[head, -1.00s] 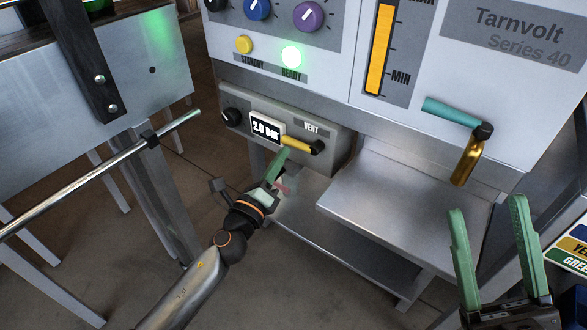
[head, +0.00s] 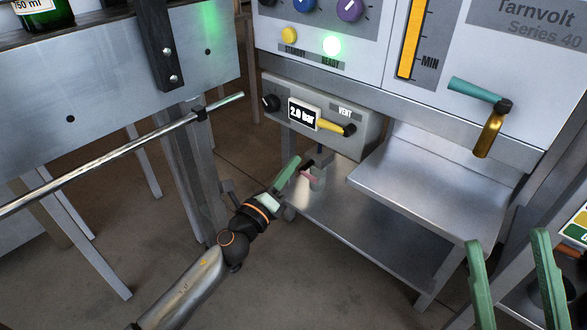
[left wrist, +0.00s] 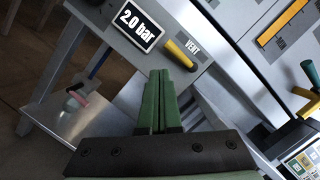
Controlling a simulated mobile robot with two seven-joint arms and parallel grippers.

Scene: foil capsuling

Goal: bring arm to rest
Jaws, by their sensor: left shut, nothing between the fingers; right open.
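My left gripper (head: 290,170) has green fingers pressed together with nothing between them. In the head view it hangs in the air below the grey vent box, in front of the machine's lower shelf. In the left wrist view its closed fingers (left wrist: 159,85) point toward the vent box and its yellow vent lever (left wrist: 180,55), apart from it. My right gripper (head: 508,245) is at the lower right of the head view, its two green fingers apart and nothing between them. Its base is cut off by the picture's edge.
The vent box (head: 365,115) reads 2.0 bar, with a yellow lever (head: 330,127). A green light (head: 332,45) glows by READY. A teal-and-brass handle (head: 490,130) sits right. The metal shelf (head: 440,170) juts out, and a rail (head: 120,150) runs at left. Open floor lies below.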

